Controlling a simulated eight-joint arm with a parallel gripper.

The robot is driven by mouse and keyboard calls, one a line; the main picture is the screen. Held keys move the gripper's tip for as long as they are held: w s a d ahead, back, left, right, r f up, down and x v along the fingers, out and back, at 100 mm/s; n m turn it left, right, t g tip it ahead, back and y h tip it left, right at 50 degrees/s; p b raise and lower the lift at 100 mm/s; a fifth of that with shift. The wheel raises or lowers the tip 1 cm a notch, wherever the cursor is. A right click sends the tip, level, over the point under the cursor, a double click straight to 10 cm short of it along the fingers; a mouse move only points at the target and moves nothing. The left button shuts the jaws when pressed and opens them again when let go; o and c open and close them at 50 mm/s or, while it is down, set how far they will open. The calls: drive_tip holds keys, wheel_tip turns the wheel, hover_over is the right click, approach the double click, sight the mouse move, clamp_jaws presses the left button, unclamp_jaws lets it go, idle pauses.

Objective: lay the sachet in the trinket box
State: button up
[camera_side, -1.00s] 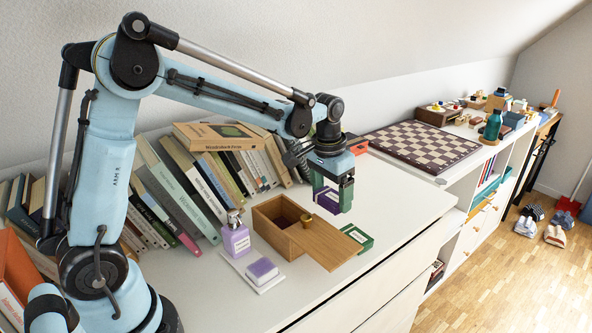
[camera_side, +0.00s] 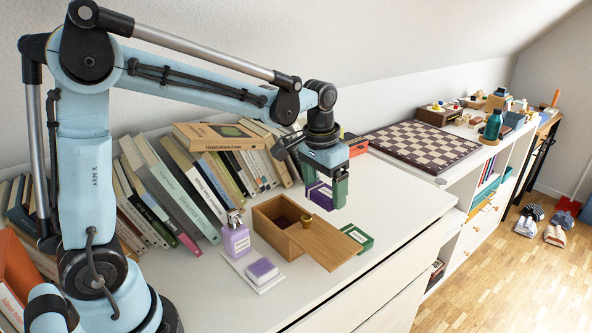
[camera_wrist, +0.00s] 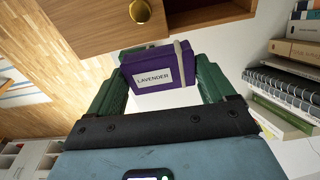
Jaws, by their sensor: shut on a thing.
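A purple sachet with a white label reading "LAVENDER" (camera_wrist: 155,76) is between the green fingers of my gripper (camera_wrist: 160,85). In the side view my gripper (camera_side: 327,190) is shut on the sachet (camera_side: 320,194), holding it in the air above and behind the trinket box. The wooden trinket box (camera_side: 282,242) stands on the white dresser top with its dark inside partly showing. Its wooden lid (camera_side: 335,247) with a brass knob (camera_side: 306,220) is slid partly off toward the front right. The box edge also shows at the top of the wrist view (camera_wrist: 210,18).
A lilac bottle (camera_side: 236,238) and a lilac block on a white dish (camera_side: 262,270) stand left of the box. A green-framed item (camera_side: 357,238) lies beside the lid. Books (camera_side: 185,185) line the wall behind. A chessboard (camera_side: 424,146) lies at the far right.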

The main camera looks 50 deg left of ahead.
sight(281, 196)
drive_tip(key=s+a, duration=0.6)
drive_tip(key=a, duration=0.1)
drive_tip(key=shift+a+f, duration=0.1)
drive_tip(key=shift+f, duration=1.9)
drive_tip(key=o, duration=0.9)
drive_tip(key=shift+c, duration=0.2)
drive_tip(key=shift+r, duration=2.5)
